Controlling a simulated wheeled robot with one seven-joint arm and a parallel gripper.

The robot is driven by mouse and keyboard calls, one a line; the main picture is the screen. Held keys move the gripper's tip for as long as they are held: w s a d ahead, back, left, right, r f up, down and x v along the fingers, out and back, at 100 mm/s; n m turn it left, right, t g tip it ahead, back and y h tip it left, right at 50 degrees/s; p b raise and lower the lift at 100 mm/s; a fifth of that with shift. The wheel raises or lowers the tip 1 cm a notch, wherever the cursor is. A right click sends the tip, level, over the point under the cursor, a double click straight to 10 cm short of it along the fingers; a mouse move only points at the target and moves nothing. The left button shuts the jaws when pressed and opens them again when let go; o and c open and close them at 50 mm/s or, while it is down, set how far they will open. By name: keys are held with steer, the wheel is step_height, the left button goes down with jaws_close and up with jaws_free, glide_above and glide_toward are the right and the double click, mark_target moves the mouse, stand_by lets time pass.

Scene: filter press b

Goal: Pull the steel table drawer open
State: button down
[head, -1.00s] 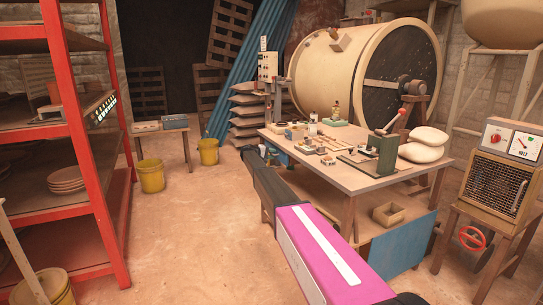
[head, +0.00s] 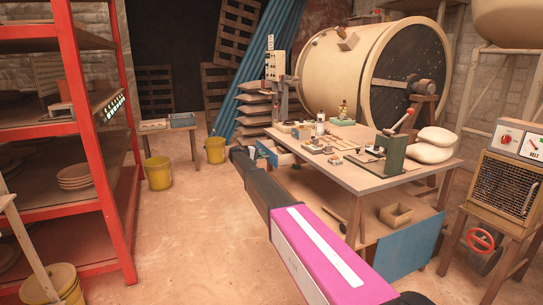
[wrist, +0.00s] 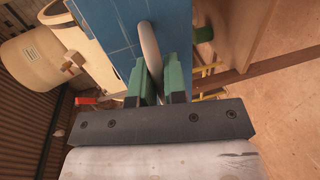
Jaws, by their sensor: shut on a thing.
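The blue drawer front (wrist: 115,38) fills the upper middle of the wrist view, with a pale curved handle (wrist: 149,42) on it. My gripper (wrist: 154,75) has its green fingers closed around the handle. In the head view the drawer (head: 267,151) stands out from the left side of the table (head: 345,177), partly open, with part of its inside showing. In the wrist view a green item (wrist: 204,33) shows beside the drawer front. My arm hides the fingers and handle in the head view.
Tools and bottles stand on the table top. Yellow buckets (head: 158,173) and a red rack (head: 95,150) stand to the left. The floor (head: 190,235) between rack and table is clear.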

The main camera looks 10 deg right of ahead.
steer(key=f+v, duration=0.2)
steer(key=v, duration=0.8)
steer(key=shift+a, duration=0.2)
steer(key=shift+f, duration=0.1)
steer(key=c, duration=1.2)
jaws_free()
steer(key=shift+s+a, duration=0.1)
steer(key=v, duration=1)
steer(key=shift+s+a, duration=0.1)
steer(key=shift+a, duration=0.15)
